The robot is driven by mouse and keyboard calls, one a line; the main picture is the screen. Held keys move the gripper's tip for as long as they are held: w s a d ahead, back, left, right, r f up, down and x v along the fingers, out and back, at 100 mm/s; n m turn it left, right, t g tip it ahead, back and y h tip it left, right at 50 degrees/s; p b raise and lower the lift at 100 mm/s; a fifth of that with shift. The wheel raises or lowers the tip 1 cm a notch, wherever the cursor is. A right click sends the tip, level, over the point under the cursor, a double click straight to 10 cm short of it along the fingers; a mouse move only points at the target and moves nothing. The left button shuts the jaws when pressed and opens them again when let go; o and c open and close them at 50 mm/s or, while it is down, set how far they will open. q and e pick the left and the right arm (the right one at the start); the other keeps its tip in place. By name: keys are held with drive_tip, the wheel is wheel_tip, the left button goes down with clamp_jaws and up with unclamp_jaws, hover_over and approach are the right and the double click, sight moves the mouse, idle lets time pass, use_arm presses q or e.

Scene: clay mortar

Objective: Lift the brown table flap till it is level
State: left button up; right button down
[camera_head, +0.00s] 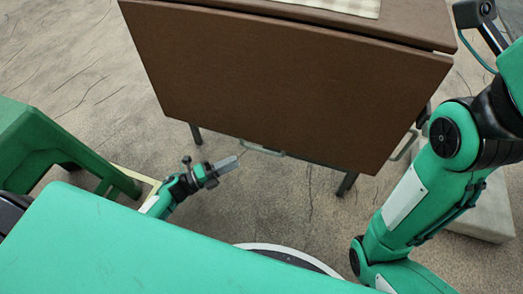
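The brown table flap (280,85) hangs down from the table's near edge as a broad panel, with a narrow gap along its top. A pale green handle (262,149) shows at its lower edge. My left gripper (226,165) is just left of that handle, below the flap's lower edge, its grey fingers pointing towards the handle. They look apart from it. The fingers are seen nearly edge-on, so I cannot tell whether they are open. My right arm fills the right side; its gripper is not in view.
The brown tabletop (400,22) carries a pale checked cloth (345,6). A green stool (50,140) stands at the left. A second pale green bar (404,145) shows by the flap's right edge. A pale block (485,210) lies at the right. Cracked clay floor is open at upper left.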

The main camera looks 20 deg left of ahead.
sight(261, 149)
use_arm(q)
drive_tip(key=b+x, duration=0.3)
drive_tip(key=x, duration=0.8)
drive_tip(key=shift+b, duration=0.4)
clamp_jaws()
